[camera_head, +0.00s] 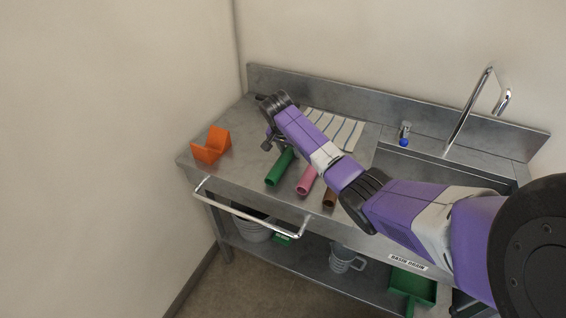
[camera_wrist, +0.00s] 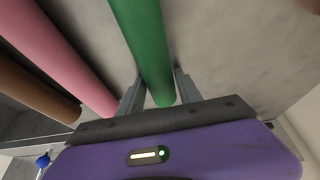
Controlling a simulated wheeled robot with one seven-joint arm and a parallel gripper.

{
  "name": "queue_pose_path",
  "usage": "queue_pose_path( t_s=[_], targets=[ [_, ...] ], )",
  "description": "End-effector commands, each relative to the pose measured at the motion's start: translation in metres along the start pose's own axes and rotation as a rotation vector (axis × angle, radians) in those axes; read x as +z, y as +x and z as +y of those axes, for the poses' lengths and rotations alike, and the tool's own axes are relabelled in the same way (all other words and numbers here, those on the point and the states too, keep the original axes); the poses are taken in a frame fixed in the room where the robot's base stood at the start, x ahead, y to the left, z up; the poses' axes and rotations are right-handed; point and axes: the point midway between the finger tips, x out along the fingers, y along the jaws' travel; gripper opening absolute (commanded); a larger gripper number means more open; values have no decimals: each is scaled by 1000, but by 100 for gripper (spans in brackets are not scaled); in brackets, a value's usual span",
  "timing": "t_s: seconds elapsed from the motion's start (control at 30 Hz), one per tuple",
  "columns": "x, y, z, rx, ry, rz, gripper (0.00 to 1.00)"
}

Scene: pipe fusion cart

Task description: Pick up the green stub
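The green stub (camera_head: 281,167) is a round tube lying on the steel cart top, left of a pink stub (camera_head: 307,179) and a brown stub (camera_head: 330,196). In the wrist view the green stub (camera_wrist: 146,40) runs from the top edge down between the two fingers of my gripper (camera_wrist: 160,76). The fingers stand on either side of its near end, with narrow gaps, so the gripper looks open. In the head view my gripper (camera_head: 269,142) is at the stub's far end, partly hidden by my arm.
An orange V-shaped block (camera_head: 211,146) stands at the cart's left end. A striped cloth (camera_head: 340,132) lies behind my arm. A sink basin and tall tap (camera_head: 470,110) are at the right. A rail handle (camera_head: 250,217) runs along the front edge.

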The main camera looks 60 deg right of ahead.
Motion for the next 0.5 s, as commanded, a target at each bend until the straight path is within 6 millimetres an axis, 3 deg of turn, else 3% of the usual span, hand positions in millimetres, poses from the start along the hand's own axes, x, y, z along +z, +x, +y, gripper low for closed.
queue_pose_path(
  t_s=[0.03,0.17,0.2,0.5],
  targets=[
    [0,0,0,1,0,0,28],
    [0,0,0,1,0,0,2],
    [0,0,0,1,0,0,0],
    [-1,-1,0,0,1,0,0]
  ],
)
